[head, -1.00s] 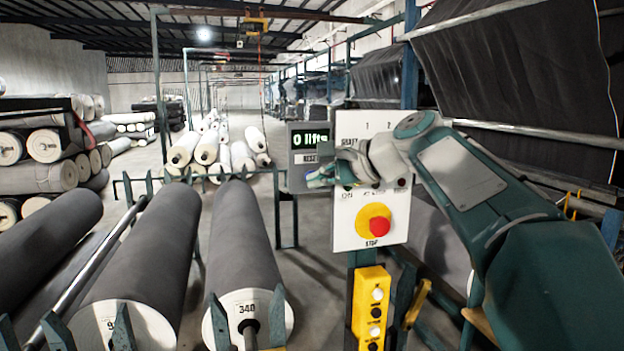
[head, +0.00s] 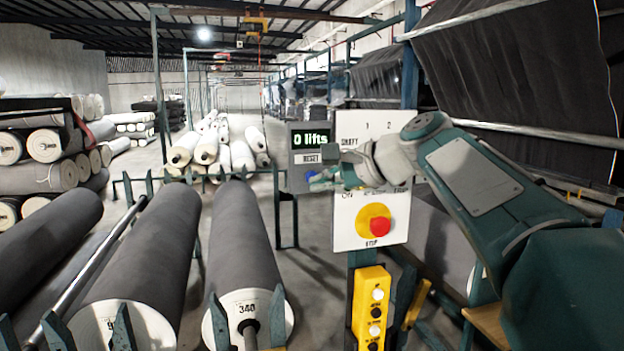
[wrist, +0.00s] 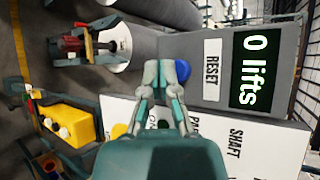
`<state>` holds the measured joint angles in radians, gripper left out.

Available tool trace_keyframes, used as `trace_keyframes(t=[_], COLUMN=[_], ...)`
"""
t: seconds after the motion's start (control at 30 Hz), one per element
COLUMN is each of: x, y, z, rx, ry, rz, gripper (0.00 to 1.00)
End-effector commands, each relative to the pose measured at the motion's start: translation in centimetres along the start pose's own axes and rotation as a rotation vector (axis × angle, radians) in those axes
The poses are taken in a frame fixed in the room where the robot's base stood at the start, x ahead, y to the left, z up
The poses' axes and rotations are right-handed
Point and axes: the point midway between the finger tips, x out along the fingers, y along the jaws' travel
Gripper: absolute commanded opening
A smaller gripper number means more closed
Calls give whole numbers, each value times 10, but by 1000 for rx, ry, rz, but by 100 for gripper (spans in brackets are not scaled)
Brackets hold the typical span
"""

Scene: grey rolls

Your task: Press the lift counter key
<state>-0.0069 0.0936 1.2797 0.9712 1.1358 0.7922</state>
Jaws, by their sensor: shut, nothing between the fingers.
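The lift counter (head: 299,158) is a grey box with a green display reading "0 lifts" and a white RESET label; it also shows in the wrist view (wrist: 205,55). Its blue key (wrist: 183,71) sits below the RESET label, and a bit of it shows in the head view (head: 311,175). My gripper (head: 318,181) is shut and empty, in front of the lower part of the counter. In the wrist view my fingertips (wrist: 160,68) are together, just left of the blue key and partly overlapping its edge. I cannot tell whether they touch it.
A white switch panel (head: 347,232) with a red stop button (head: 380,226) on yellow stands right of the counter. A yellow button box (head: 372,300) hangs below. Large grey rolls (head: 240,235) lie in racks at left.

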Motion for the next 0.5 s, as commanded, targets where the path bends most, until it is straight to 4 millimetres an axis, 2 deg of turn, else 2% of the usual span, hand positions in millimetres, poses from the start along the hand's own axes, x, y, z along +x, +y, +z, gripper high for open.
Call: trace_keyframes(t=[0.17,0.5], x=[-2,-22], y=[1,15], z=[2,16], rx=[-1,-1], ry=[0,0], rz=[-1,-2], gripper=[0,0])
